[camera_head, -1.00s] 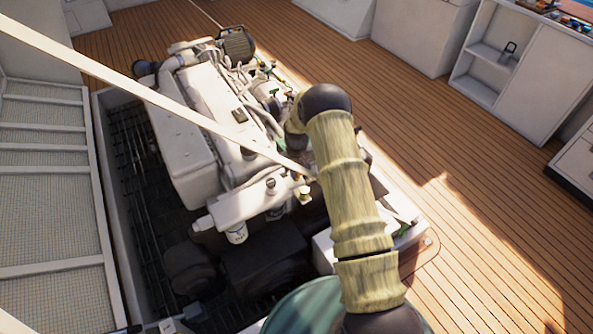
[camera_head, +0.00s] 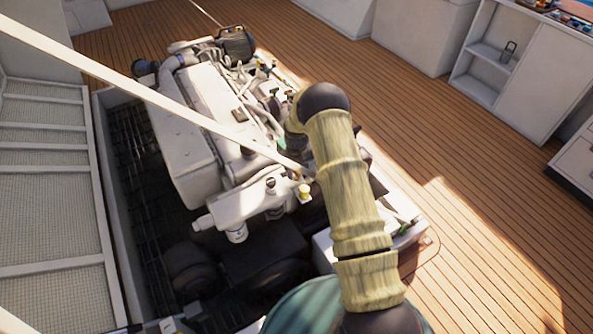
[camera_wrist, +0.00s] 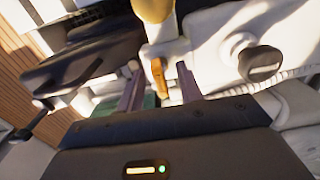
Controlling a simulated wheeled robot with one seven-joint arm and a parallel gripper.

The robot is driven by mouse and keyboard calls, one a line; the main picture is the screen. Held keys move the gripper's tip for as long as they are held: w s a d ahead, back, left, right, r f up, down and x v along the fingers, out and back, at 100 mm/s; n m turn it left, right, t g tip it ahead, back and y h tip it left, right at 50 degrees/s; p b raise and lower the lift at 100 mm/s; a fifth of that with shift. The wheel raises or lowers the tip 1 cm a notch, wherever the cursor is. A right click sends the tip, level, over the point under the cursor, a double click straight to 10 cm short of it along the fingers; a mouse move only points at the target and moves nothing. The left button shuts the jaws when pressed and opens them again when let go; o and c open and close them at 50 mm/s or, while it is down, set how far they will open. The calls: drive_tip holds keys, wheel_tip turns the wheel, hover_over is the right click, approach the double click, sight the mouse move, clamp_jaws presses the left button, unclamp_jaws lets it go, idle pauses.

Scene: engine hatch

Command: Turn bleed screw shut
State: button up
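A small orange-brass piece (camera_wrist: 159,78), which looks like the bleed screw, shows in the wrist view below a round yellow knob (camera_wrist: 153,8). My gripper (camera_wrist: 158,80) is open, with one finger on each side of the brass piece. Gaps show on both sides, wider on the left. Whether the piece is fully within the fingers' depth is unclear. In the head view the yellow knob (camera_head: 304,190) sits at the near end of the white engine (camera_head: 215,110). My arm hides most of my gripper there.
A black-faced round cap (camera_wrist: 261,63) stands right of the fingers in the wrist view. A dark engine part (camera_wrist: 85,58) lies to the left. In the head view a white strut (camera_head: 150,90) crosses over the engine. Open wooden deck (camera_head: 470,220) lies to the right.

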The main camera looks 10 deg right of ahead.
sight(297, 170)
drive_tip(key=shift+r, duration=0.1)
wheel_tip(297, 170, up, 17)
drive_tip(key=p, duration=0.2)
idle(0.3)
drive_tip(key=shift+r, duration=0.1)
drive_tip(key=s+r+m+t, duration=0.1)
drive_tip(key=s+r, duration=0.3)
drive_tip(key=s, duration=0.6)
drive_tip(key=s+r+m+t, duration=0.1)
drive_tip(key=s+r, duration=0.3)
drive_tip(key=s, duration=0.6)
drive_tip(key=s+r+m+t, duration=0.1)
drive_tip(key=s+r, duration=0.3)
drive_tip(key=s, duration=0.6)
wheel_tip(297, 170, up, 21)
drive_tip(key=p, duration=2.1)
drive_tip(key=shift+a, duration=0.2)
